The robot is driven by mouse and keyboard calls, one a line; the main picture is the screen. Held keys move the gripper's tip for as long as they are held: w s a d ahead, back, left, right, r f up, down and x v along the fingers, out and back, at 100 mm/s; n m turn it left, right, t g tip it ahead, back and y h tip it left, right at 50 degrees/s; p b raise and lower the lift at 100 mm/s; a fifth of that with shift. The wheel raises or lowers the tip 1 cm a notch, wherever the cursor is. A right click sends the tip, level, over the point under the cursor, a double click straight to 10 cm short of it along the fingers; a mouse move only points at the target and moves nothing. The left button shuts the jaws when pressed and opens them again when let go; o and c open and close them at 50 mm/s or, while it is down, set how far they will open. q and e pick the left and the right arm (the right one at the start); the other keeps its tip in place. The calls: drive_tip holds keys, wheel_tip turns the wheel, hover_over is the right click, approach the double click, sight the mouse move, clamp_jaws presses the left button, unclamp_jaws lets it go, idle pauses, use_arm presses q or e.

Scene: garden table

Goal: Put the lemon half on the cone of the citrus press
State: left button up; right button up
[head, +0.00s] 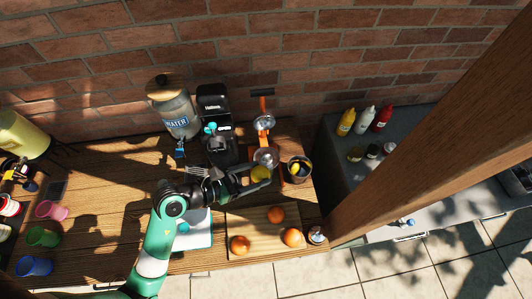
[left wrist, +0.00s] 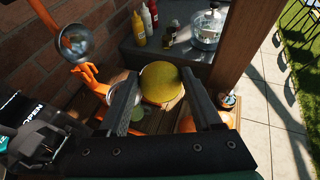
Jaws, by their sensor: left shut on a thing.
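My left gripper (head: 260,181) is shut on the yellow lemon half (head: 261,173). In the left wrist view the lemon half (left wrist: 160,82) sits between the two fingers (left wrist: 158,92), its rounded yellow side toward the camera. The citrus press (head: 263,107) is orange with metal parts and stands by the wall, its upper metal cup (left wrist: 76,43) raised. Its lower metal bowl (head: 266,157) is just behind the lemon half. The left finger partly covers the bowl in the wrist view, and I cannot make out the cone. My right gripper is not in view.
A dark pot (head: 299,169) with yellow pieces stands right of the press. A black coffee machine (head: 214,120) and water jar (head: 173,106) stand left. A wooden post (head: 430,130) rises at right.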

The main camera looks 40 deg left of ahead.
use_arm(q)
drive_tip(key=w+a+f+b, duration=0.1)
drive_tip(key=w+a+f, duration=0.2)
drive_tip(key=w+a, duration=0.25)
drive_tip(key=b, duration=0.3)
hover_over(263, 159)
drive_tip(key=f, duration=0.6)
drive_tip(key=shift+s+d, duration=0.1)
drive_tip(key=shift+s, duration=0.15)
drive_tip(key=shift+w+f+b, duration=0.2)
drive_tip(key=shift+f+b, duration=0.3)
drive_tip(key=shift+f, duration=1.3)
drive_tip(key=shift+f, duration=0.15)
drive_tip(key=o, duration=1.4)
drive_tip(key=shift+c, duration=0.2)
